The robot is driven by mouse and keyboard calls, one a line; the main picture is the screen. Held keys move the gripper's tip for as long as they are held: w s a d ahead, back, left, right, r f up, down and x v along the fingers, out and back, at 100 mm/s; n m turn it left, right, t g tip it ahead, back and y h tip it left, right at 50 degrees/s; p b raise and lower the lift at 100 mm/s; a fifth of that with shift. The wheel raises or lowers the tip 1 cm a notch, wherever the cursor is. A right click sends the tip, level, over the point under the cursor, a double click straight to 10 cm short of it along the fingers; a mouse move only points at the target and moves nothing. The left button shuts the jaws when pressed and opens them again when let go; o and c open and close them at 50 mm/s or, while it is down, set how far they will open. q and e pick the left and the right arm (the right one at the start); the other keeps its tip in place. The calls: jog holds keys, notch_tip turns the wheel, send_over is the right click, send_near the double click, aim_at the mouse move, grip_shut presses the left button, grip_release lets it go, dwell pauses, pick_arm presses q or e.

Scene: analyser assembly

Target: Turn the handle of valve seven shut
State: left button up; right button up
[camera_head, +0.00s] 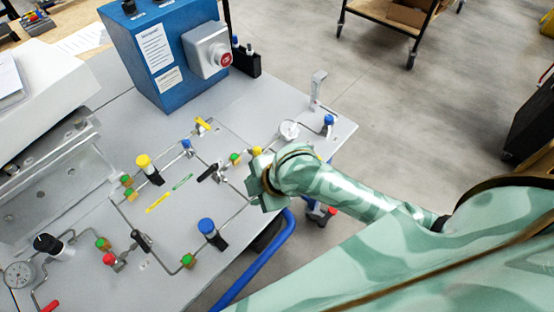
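The grey panel (185,215) carries tubing with several valves; no number is legible, so I cannot tell which is valve seven. A black handle (210,172) lies slanted near the middle, and another black handle (141,241) sits lower left. A blue-capped valve (208,229) and a yellow-capped valve (145,164) have black bodies. My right gripper (254,187), at the end of the green patterned arm from the right, is over the panel's right side, just right of the slanted black handle. Its fingers are mostly hidden by the wrist. My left gripper is not in view.
A blue box (160,60) with a red button (226,59) stands at the back. A round gauge (289,129) is on the far right of the panel, another gauge (18,275) at lower left. A cart (390,25) stands behind.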

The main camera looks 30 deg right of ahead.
jog(key=w+d+r+n+g+y, duration=0.1)
jog(key=w+d+r+n+g, duration=0.3)
jog(key=d, duration=0.4)
jog(key=w+d+r+n+g, duration=0.1)
jog(key=w+d+r+g, duration=0.25)
jog(key=d+r, duration=0.4)
jog(key=shift+t, duration=0.45)
jog(key=b+x, duration=0.1)
jog(key=x, duration=0.4)
jog(key=b+x, duration=0.1)
jog(key=x, duration=0.5)
jog(key=w+b+x, duration=0.1)
jog(key=b+x, duration=0.1)
jog(key=x, duration=0.3)
jog(key=shift+f, duration=0.4)
grip_shut()
